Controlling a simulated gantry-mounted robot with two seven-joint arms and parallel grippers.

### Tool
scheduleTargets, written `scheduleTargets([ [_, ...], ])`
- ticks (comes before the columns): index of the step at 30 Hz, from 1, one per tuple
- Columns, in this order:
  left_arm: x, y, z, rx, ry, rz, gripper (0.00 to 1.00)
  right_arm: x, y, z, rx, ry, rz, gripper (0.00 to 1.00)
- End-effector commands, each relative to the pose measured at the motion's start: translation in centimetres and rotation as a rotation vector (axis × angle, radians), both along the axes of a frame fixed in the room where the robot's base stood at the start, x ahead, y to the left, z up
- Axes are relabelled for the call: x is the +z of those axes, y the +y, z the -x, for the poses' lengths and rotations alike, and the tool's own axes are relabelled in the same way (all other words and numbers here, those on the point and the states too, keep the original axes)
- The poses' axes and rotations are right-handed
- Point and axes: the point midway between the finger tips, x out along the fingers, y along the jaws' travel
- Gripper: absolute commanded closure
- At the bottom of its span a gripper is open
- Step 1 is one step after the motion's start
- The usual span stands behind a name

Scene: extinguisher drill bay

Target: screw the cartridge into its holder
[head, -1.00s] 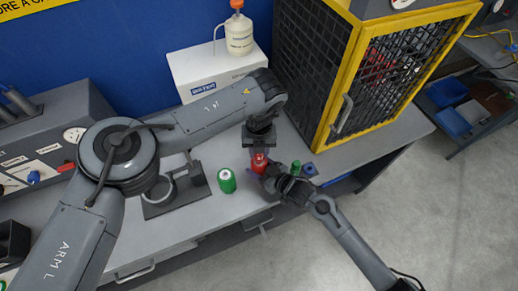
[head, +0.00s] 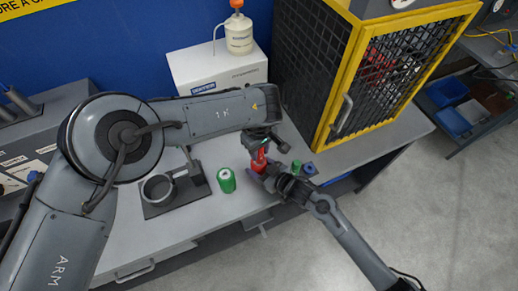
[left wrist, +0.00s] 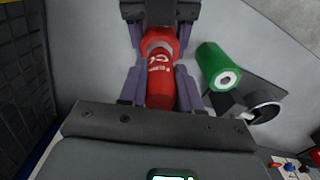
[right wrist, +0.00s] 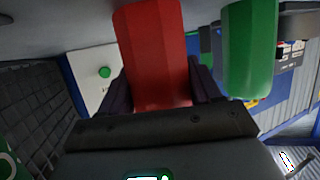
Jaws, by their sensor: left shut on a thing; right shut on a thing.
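A red cylinder with white lettering, probably the cartridge, shows in the left wrist view (left wrist: 160,88) between the fingers of my left gripper (left wrist: 160,92). A silver collar (left wrist: 158,44) sits at its far end, against another red part. My right gripper (left wrist: 160,28) reaches in from the top there, its fingers on either side. In the right wrist view my right gripper (right wrist: 160,92) is shut on a faceted red body (right wrist: 155,50), probably the holder. In the head view the red parts (head: 259,162) stand in line below my left gripper (head: 262,144). The joint itself is partly hidden by fingers.
A green cylinder (head: 226,180) stands just left of the grippers. A dark stand with a ring (head: 158,188) is farther left. A yellow-framed mesh cage (head: 345,95) rises close behind on the right. A white box (head: 215,78) is at the back.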

Motion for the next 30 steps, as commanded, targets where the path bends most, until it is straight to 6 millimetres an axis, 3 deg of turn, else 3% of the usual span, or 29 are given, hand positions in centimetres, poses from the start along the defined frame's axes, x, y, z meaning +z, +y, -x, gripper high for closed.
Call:
scheduleTargets([
  [5, 0.09, 0.01, -0.01, -0.234, 0.0, -0.001, 1.0, -0.05, -0.05, 0.01, -0.001, 0.002, 0.001, 1.0],
  [14, 0.05, -0.05, 0.03, -0.256, 0.001, 0.002, 1.0, -0.06, -0.07, -0.01, -0.001, 0.002, 0.001, 1.0],
  [15, 0.05, -0.05, 0.03, -0.256, 0.001, 0.002, 0.64, -0.06, -0.07, -0.01, -0.001, 0.002, 0.001, 1.0],
  [19, 0.04, -0.03, 0.03, -0.254, 0.001, 0.002, 0.44, -0.05, -0.06, -0.01, -0.001, 0.002, 0.001, 1.0],
  [30, 0.44, 0.0, -0.03, -0.252, 0.0, 0.001, 0.42, -0.05, -0.06, -0.02, -0.001, 0.001, 0.002, 1.0],
])
